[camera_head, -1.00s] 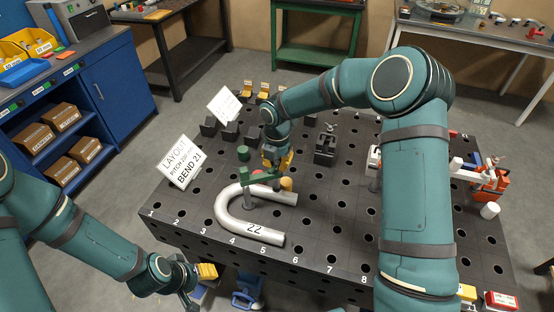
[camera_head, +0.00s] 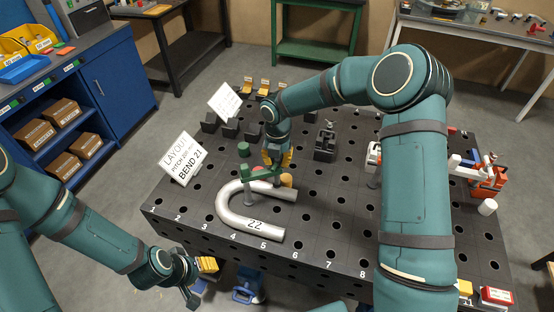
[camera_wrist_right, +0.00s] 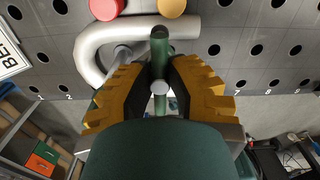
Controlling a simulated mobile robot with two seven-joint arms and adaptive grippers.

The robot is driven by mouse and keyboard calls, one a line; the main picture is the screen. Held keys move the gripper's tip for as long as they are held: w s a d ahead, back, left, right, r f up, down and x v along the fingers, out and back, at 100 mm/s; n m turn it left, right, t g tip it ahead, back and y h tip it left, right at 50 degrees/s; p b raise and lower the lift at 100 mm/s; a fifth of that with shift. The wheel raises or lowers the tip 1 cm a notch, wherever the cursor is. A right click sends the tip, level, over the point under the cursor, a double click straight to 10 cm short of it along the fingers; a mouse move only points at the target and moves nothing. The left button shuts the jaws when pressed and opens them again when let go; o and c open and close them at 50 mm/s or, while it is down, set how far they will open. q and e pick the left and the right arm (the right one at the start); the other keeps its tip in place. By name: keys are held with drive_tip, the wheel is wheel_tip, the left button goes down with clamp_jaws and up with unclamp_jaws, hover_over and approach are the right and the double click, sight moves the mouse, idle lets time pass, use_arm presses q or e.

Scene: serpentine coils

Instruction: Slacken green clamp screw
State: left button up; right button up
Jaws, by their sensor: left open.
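The green clamp (camera_head: 258,173) stands over the silver U-shaped tube marked 22 (camera_head: 265,231) on the dark perforated table. In the right wrist view its green bar (camera_wrist_right: 159,55) and round grey end lie between my fingers. My right gripper (camera_head: 277,158) is down at the clamp. Its yellow fingers with dark pads flank the bar in the right wrist view (camera_wrist_right: 159,88); whether they press on it I cannot tell. The clamp screw is partly hidden by the fingers. My left gripper (camera_head: 202,280) is open and empty, low beside the table's front left edge.
An orange round piece (camera_head: 286,180) sits beside the clamp; a red one (camera_wrist_right: 106,8) shows in the wrist view. The table's front left is clear.

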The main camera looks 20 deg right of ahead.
drive_tip(key=o, duration=0.5)
drive_tip(key=shift+d, duration=0.1)
drive_tip(key=shift+c, duration=0.2)
drive_tip(key=shift+r, duration=0.1)
wheel_tip(320, 180, up, 12)
idle(0.4)
